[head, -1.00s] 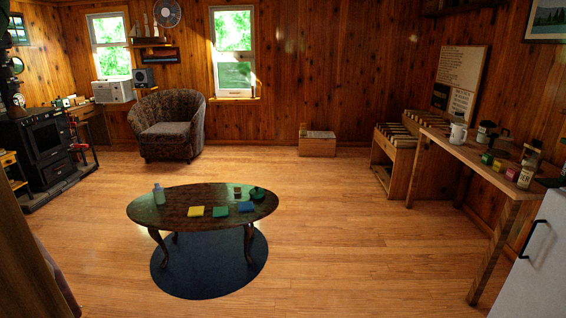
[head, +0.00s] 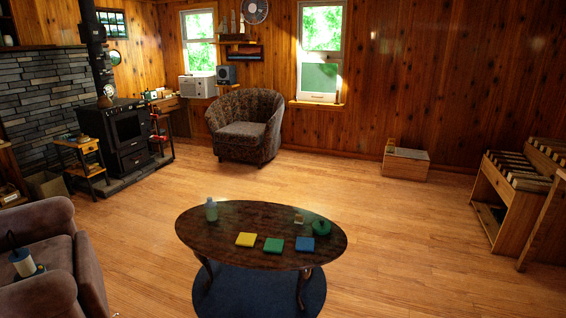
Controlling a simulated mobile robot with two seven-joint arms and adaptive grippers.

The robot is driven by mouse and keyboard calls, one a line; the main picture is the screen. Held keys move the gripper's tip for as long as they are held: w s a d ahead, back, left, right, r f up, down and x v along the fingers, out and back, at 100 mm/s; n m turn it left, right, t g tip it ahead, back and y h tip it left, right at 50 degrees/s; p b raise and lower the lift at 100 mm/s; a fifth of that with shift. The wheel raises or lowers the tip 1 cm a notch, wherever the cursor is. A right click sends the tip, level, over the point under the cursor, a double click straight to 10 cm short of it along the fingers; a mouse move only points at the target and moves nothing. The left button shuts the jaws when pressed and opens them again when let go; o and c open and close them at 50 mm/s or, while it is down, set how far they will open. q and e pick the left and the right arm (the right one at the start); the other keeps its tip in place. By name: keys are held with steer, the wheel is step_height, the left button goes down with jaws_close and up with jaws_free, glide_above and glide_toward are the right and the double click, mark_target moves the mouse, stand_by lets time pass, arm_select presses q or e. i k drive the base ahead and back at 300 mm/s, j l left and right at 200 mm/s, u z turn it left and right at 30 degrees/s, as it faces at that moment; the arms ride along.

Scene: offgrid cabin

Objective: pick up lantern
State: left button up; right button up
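A small white and dark blue object with a thin dark handle, which looks like the lantern (head: 24,264), is on the brownish sofa (head: 50,225) at the lower left of the head view. It is small and dim, so I cannot be sure what it is. Neither of my grippers is in view.
An oval dark table (head: 205,237) on a round dark rug (head: 240,290) holds a bottle, coloured squares and a green round item. A stove (head: 128,137), small side table (head: 80,150) and patterned armchair (head: 243,128) stand behind. Wooden floor is open right of the table.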

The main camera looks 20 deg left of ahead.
mark_target(21, 259)
steer(key=i+u, duration=0.7)
steer(key=i+l+u, duration=0.1)
steer(key=i+u, duration=0.25)
steer(key=i+j+u, duration=0.1)
steer(key=i+u, duration=0.65)
steer(key=i+l+u, duration=0.1)
steer(key=i+u, duration=0.3)
steer(key=k, duration=0.05)
